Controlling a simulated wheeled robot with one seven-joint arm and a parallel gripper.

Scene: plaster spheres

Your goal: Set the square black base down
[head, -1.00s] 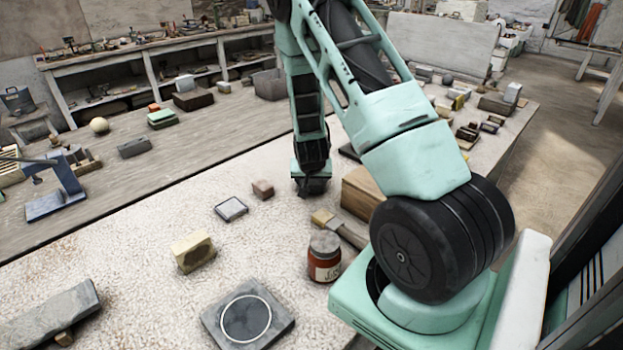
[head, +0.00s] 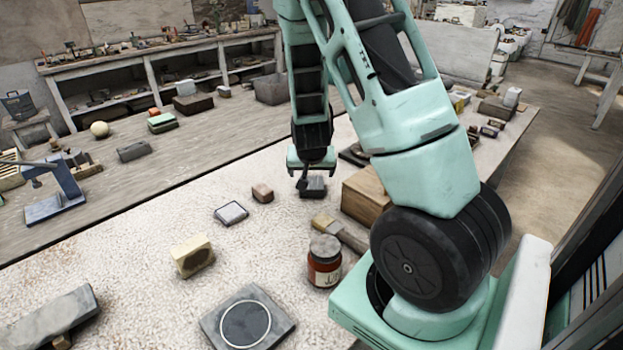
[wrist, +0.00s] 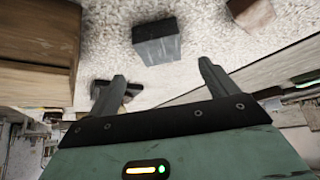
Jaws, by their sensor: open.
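The square black base (head: 313,187) is a small dark block resting on the pale speckled tabletop, just right of my fingers in the head view. In the wrist view the base (wrist: 157,46) lies beyond my fingertips, in front of the gap between them, with a lighter grey side facing me. My gripper (head: 304,176) is open and empty, a little above the base and apart from it. The two separate fingers of my gripper (wrist: 161,75) show clearly in the wrist view. Part of the base is hidden behind a finger in the head view.
A wooden box (head: 366,195) stands right of the base. A reddish block (head: 262,193) and a small framed tile (head: 231,213) lie to the left. A brush (head: 338,230), a red jar (head: 324,262) and a yellow block (head: 192,256) are nearer. Tabletop between them is clear.

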